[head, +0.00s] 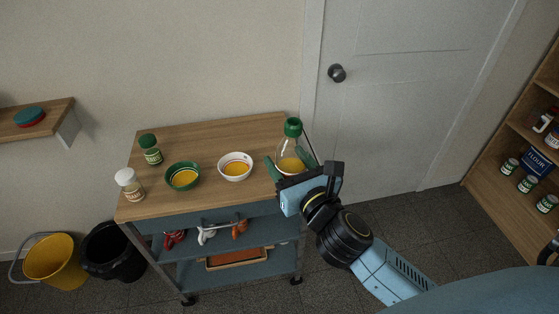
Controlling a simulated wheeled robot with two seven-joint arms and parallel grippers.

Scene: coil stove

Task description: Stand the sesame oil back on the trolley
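The sesame oil (291,143) is a clear bottle with a green cap and yellow oil low inside. It is upright at the right end of the trolley's wooden top (215,142). My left gripper (291,162) has one finger on each side of the bottle's lower body and looks shut on it. The gripper hides the bottle's base, so I cannot tell whether it touches the top. A dark piece of what looks like my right gripper (548,250) shows at the right edge; its fingers cannot be made out.
On the trolley stand a green bowl (182,188), a white bowl (235,177), a green-capped jar (150,156) and a white-capped jar (130,191). A door (400,110) is behind. A yellow bucket (52,270) and black bin (112,265) stand left. Shelves (500,190) are right.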

